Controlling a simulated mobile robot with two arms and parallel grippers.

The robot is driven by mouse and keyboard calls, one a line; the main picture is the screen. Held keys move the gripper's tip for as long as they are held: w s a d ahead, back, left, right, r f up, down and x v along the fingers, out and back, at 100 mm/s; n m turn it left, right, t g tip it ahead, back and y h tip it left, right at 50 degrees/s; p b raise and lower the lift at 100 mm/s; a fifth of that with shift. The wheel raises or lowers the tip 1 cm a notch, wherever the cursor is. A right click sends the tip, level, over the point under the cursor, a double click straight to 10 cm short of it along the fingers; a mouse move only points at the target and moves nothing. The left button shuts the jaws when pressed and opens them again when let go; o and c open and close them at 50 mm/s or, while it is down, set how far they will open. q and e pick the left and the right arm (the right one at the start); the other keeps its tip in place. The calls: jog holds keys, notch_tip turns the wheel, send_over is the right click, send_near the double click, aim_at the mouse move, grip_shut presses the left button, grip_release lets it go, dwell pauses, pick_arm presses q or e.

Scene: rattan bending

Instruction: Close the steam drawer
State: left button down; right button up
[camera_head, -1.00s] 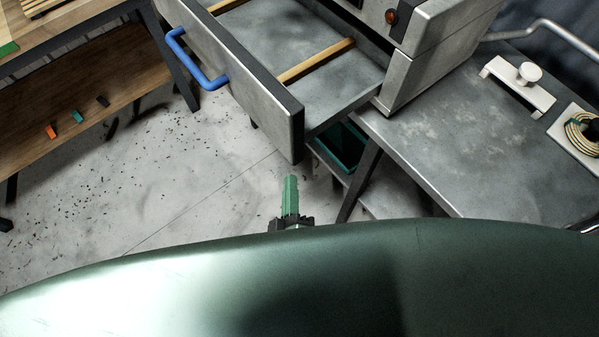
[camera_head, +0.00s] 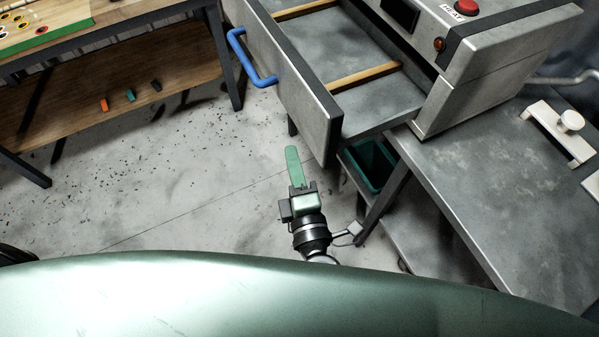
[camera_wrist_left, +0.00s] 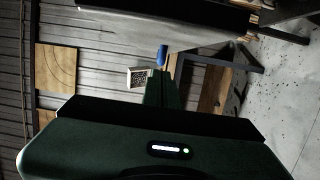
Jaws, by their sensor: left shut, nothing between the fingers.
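The steam drawer (camera_head: 300,85) is a grey metal drawer pulled out of the steam box (camera_head: 470,65). It has a blue bar handle (camera_head: 246,62) on its front panel, and wooden slats (camera_head: 365,76) lie across its inside. My left gripper (camera_head: 293,158), with green fingers, is shut and empty. In the head view it shows below the drawer's near front corner, apart from the handle. The left wrist view shows the blue handle (camera_wrist_left: 162,55) beyond my fingers (camera_wrist_left: 160,88), near a dark panel edge. My right gripper is not in view.
A grey metal table (camera_head: 480,200) extends right of the steam box, with a white fixture (camera_head: 557,130) on it. A dark green bin (camera_head: 372,163) stands under the drawer side. A wooden workbench (camera_head: 110,95) is at the left. The floor between is clear apart from specks.

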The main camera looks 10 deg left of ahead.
aim_at(308, 142)
pick_arm(q)
jog(key=w, duration=0.1)
jog(key=w+d+p, duration=0.1)
jog(key=w, duration=0.1)
jog(key=w+d, duration=0.1)
jog(key=shift+w+d, duration=0.2)
jog(key=shift+w, duration=0.15)
